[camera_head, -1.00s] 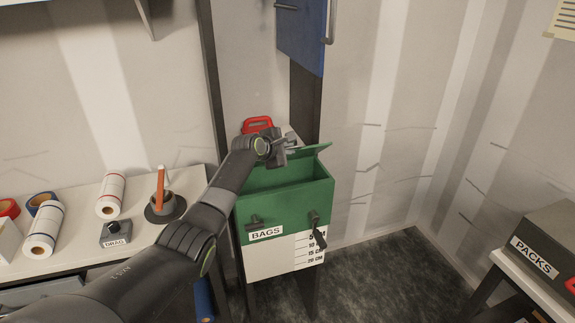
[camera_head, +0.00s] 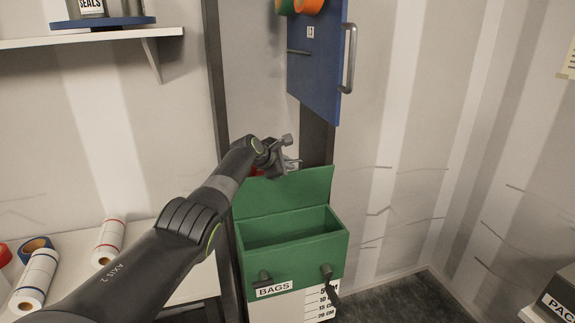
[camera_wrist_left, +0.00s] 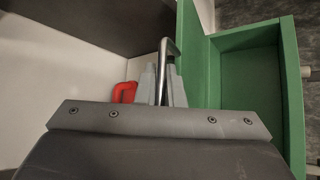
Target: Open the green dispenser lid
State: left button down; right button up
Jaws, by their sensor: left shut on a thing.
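The green dispenser (camera_head: 300,260) has a "BAGS" label and its box is open at the top. Its green lid (camera_head: 285,192) stands up at the back of the box, leaning slightly. My left gripper (camera_head: 286,158) is at the lid's upper edge. In the left wrist view, the gripper's fingers (camera_wrist_left: 163,85) are shut on a bent metal handle (camera_wrist_left: 166,48) beside the lid (camera_wrist_left: 191,55). Where the handle joins the lid is hidden. My right gripper is not in view.
A blue door panel (camera_head: 318,60) with a metal handle hangs above the dispenser. A red object (camera_wrist_left: 124,92) lies behind the lid. A box labelled "PACKS" (camera_head: 560,298) is at lower right.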

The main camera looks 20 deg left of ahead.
pick_arm(q)
jog(key=shift+w+a+f, duration=0.2)
jog(key=shift+w+a, duration=0.05)
jog(key=shift+f, duration=0.1)
jog(key=c, duration=1.5)
grip_release()
jog(key=shift+c, duration=0.2)
jog(key=shift+s+a+r+p, duration=0.1)
jog(key=shift+a+r+p, duration=0.15)
jog(key=shift+r+p, duration=0.25)
